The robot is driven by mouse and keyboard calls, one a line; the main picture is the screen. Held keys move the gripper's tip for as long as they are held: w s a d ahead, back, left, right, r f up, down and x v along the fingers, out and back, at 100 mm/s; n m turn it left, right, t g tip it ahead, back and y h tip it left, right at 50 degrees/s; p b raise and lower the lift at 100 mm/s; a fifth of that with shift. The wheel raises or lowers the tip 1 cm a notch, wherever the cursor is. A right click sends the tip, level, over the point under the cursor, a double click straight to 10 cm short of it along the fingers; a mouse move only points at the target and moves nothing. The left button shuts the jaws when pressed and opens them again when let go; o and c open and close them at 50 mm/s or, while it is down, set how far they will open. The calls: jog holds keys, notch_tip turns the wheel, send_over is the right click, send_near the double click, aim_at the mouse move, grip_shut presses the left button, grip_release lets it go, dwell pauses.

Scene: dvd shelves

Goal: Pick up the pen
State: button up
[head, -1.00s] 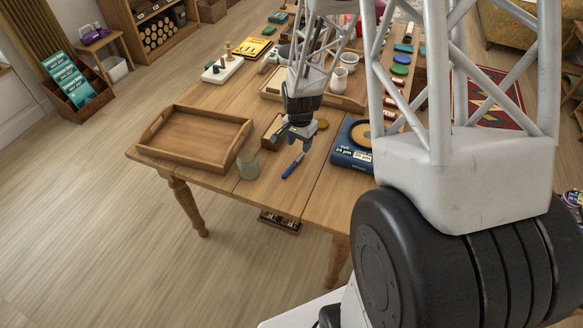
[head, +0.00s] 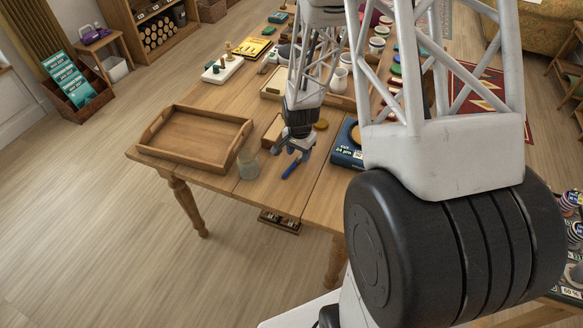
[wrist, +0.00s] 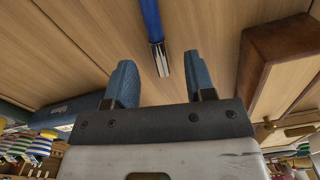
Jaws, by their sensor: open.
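A blue pen (head: 291,169) lies on the wooden table near its front edge. In the wrist view the pen (wrist: 151,22) has a silver end and points in between the two blue fingers. My gripper (head: 292,155) is just above the table at the pen's far end. It also shows in the wrist view (wrist: 160,85), with its fingers apart and the pen's silver end in line with the gap. I cannot tell how high the fingers are above the pen.
An empty wooden tray (head: 195,137) and a glass jar (head: 248,163) stand left of my gripper. A blue box (head: 346,151) is to its right. A small wooden box (head: 272,131) sits just behind it. The table's front edge is close by.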

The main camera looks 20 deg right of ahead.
jog(key=shift+f, duration=1.05)
grip_shut()
